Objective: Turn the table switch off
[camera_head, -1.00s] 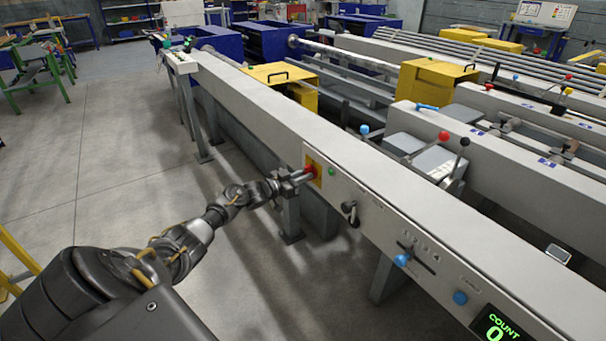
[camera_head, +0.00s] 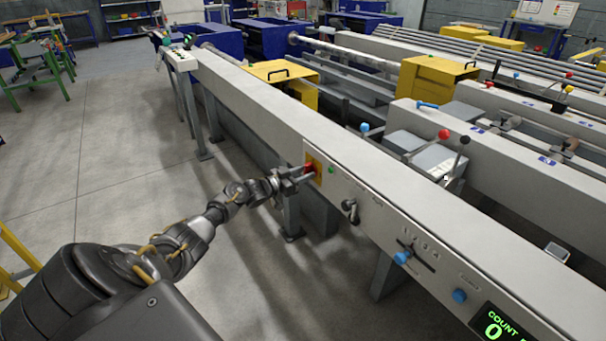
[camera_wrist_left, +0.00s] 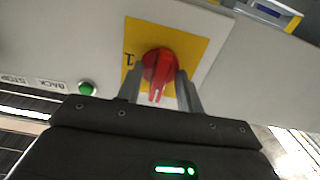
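The table switch is a red rotary knob (camera_head: 310,168) on a yellow plate (camera_head: 318,174), set in the side of the long grey table. In the left wrist view the red knob (camera_wrist_left: 160,68) sits on its yellow plate (camera_wrist_left: 188,42), with a "1" printed to its left. The knob's grip, with a white mark, points down in that picture. My left gripper (camera_head: 300,177) is at the switch. In the wrist view its two fingers (camera_wrist_left: 160,90) stand on either side of the knob, with a gap beside the grip. My right gripper is not in view.
A green button (camera_head: 331,170) is beside the switch plate; it also shows in the wrist view (camera_wrist_left: 87,88). Further along the panel are a black lever (camera_head: 350,208), blue knobs (camera_head: 401,258) and a green count display (camera_head: 498,326). Open floor lies left of the table.

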